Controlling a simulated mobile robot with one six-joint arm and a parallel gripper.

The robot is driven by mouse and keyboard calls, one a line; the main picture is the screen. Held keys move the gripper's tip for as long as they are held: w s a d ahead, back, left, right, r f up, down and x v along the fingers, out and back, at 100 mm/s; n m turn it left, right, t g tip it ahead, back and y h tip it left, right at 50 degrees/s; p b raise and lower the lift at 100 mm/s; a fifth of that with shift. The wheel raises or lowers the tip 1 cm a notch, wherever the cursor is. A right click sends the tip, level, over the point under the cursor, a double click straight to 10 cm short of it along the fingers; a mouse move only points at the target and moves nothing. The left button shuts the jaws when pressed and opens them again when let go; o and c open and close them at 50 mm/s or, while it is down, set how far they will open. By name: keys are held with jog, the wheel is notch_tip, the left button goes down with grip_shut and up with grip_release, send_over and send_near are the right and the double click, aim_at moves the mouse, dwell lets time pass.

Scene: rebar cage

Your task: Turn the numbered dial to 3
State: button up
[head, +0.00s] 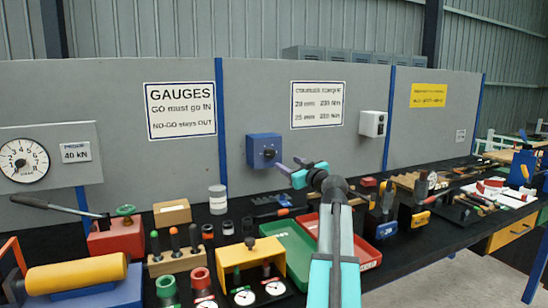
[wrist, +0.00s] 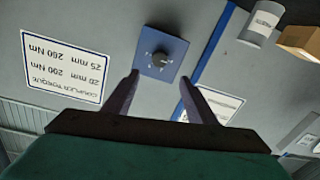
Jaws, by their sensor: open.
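The dial is a dark round knob (head: 268,153) on the front of a blue square box (head: 258,143) fixed to the grey panel. The wrist view shows the knob (wrist: 160,59) upside down, with small pale marks around it on the blue face (wrist: 173,44); I cannot read its numbers or setting. My gripper (head: 285,166) is just right of and below the box in the head view. In the wrist view my gripper (wrist: 159,79) is open and empty, its two dark fingers pointing at the box, one to each side, apart from the knob.
A white box (head: 372,123) hangs on the panel at right. A torque sign (head: 317,104) is above my gripper. The bench below holds a green tray (head: 288,245), a red tray (head: 365,255), a yellow block (head: 257,257) and a pale canister (head: 218,199). The panel around the dial is clear.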

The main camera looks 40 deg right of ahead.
aim_at(271, 155)
jog(key=shift+p+x, duration=0.5)
jog(key=shift+x, duration=6.25)
jog(key=c, duration=1)
jog(key=shift+f, duration=0.1)
jog(key=shift+c, duration=0.2)
